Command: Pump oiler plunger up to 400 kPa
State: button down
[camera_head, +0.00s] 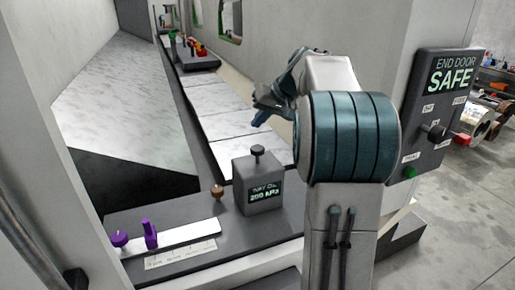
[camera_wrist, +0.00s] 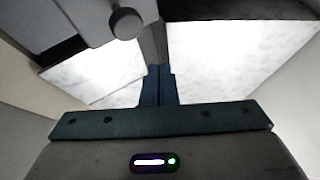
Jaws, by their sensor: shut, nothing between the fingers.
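The oiler (camera_head: 260,196) is a dark grey box on the dark shelf. Its green display seems to read 200 kPa, though the text is small. Its plunger (camera_head: 257,152) is a dark round knob on a short stem, standing up from the top. In the wrist view the plunger knob (camera_wrist: 126,23) shows at the upper left, above the grey oiler top (camera_wrist: 88,20). My gripper (camera_head: 260,120) has blue fingers, which are together and empty. It is above and behind the oiler in the head view, apart from the plunger. The fingers (camera_wrist: 157,72) also show in the wrist view.
Purple knobs (camera_head: 149,235) on a white strip and a brown knob (camera_head: 217,191) stand left of the oiler. A panel (camera_head: 440,115) reading "END DOOR SAFE" is at the right. Pale marble-like panels (camera_head: 222,115) run behind. Coloured parts (camera_head: 187,48) sit at the far end.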

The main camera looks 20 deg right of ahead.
jog(key=s+a+r+n+t+h+p, duration=0.1)
jog(key=s+a+r, duration=0.2)
jog(key=r, duration=0.4)
jog(key=s+a+r+t+h+p, duration=0.1)
jog(key=s+a+r, duration=0.2)
jog(key=r, duration=0.4)
jog(key=s+d+r+t+p, duration=0.1)
jog(key=s+d+r+t, duration=0.1)
jog(key=s+d+r, duration=0.3)
jog(key=w+f+g+y+p, duration=0.1)
jog(key=w+f, duration=0.4)
jog(key=f, duration=0.2)
jog(key=w+d+f+m+g+y+p, duration=0.1)
jog(key=w+f+y, duration=0.1)
jog(key=w+f, duration=0.3)
notch_tip(320, 180, down, 3)
jog(key=shift+w+d+f+g+p, duration=0.15)
jog(key=shift+w+f+g+p, duration=0.05)
jog(key=shift+w+g+p, duration=0.15)
